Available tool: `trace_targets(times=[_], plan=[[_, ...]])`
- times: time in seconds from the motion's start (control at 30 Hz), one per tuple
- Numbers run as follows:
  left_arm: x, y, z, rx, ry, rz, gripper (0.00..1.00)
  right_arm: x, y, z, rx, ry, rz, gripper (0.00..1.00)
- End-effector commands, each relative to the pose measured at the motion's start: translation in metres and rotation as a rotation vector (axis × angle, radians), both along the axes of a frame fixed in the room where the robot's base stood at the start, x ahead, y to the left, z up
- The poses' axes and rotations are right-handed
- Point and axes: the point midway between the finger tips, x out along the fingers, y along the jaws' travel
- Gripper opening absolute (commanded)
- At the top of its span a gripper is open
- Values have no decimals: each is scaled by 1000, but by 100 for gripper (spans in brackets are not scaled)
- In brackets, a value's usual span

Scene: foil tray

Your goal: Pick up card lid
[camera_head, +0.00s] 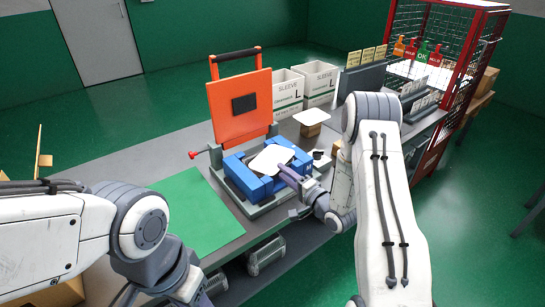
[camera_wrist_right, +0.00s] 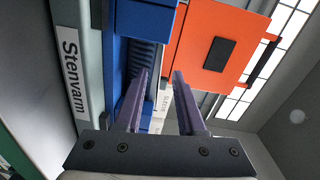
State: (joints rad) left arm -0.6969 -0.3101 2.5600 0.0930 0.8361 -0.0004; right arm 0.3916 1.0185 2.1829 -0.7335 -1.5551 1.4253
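A white card (camera_head: 312,116) lies flat on a brown block at the back right of the bench. Another white rounded card-like piece (camera_head: 270,158) lies over the blue press nest (camera_head: 236,171); I cannot tell which is the card lid. My right gripper (camera_head: 288,174) is at the right front of the blue nest, its fingers close to the white piece there. In the right wrist view its two fingers (camera_wrist_right: 160,74) stand apart with nothing gripped between them. My left arm is at the lower left; its fingers are out of view.
The orange press lid (camera_head: 240,104) stands raised behind the nest. A green mat (camera_head: 196,212) lies clear at left. White sleeve boxes (camera_head: 287,88) and a dark card rack (camera_head: 361,79) stand behind. A red mesh cage (camera_head: 450,45) is at right.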

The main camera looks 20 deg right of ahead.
Motion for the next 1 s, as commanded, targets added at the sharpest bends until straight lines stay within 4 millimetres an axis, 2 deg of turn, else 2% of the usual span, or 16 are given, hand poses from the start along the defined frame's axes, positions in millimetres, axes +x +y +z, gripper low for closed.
trace_targets(times=[0.27, 0.37, 0.4, 0.83, 1.0], plan=[[0, 0, 1, 0, 0, 0, 50, 4, 1, -1, 0, 0, 0, 39], [0, 0, 1, 0, 0, 0, 50, 4, 1, -1, 0, 0, 0, 4], [0, 0, 1, 0, 0, 0, 50, 4, 1, -1, 0, 0, 0, 0], [0, 0, 0, 0, 0, 0, 50, 4, 1, 0, -1, 0, -1, 0], [0, 0, -1, 0, 0, 0, 50, 4, 1, 8, -1, -1, -1, 0]])
